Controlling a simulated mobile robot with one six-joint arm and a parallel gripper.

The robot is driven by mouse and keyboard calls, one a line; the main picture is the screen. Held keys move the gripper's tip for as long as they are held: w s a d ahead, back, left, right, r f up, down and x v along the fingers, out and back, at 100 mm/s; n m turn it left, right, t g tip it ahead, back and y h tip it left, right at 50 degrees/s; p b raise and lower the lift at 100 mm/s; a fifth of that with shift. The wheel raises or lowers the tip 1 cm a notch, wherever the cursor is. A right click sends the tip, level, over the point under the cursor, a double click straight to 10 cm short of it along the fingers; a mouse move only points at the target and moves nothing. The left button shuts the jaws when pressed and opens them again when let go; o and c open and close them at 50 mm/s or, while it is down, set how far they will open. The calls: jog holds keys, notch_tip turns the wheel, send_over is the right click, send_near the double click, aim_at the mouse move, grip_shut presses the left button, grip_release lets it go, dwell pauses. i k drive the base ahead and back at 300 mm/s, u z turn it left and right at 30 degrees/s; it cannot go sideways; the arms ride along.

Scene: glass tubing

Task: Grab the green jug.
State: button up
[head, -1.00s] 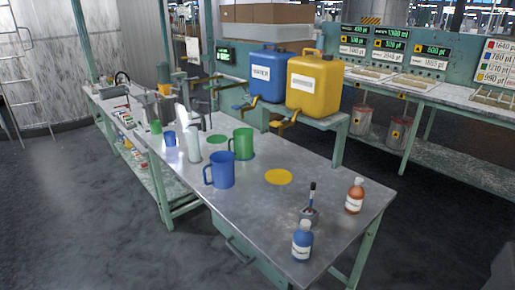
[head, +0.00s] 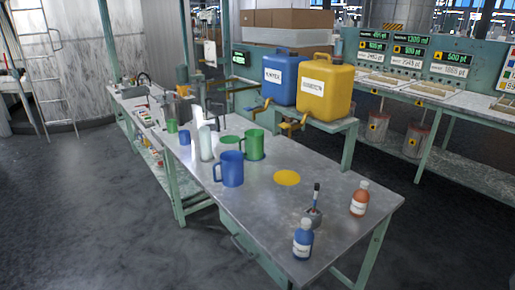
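The green jug (head: 254,144) stands upright on the metal workbench (head: 330,205), with its handle on the left side. A blue jug (head: 232,169) stands nearer the camera and to its left, apart from it. A clear, pale cylinder (head: 206,142) stands upright to the left of the green jug. A smaller green cup (head: 172,125) and a smaller blue cup (head: 185,138) stand farther left. My gripper does not show in the head view.
A yellow disc (head: 287,178) and a green disc (head: 229,139) lie on the bench. A blue bottle (head: 303,239), a brush pot (head: 314,217) and an orange bottle (head: 360,199) stand near the right end. Yellow (head: 325,90) and blue (head: 279,78) canisters with taps stand behind.

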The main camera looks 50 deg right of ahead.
aim_at(253, 138)
jog(key=u, duration=0.1)
jog(key=i, duration=0.95)
jog(key=z, duration=0.1)
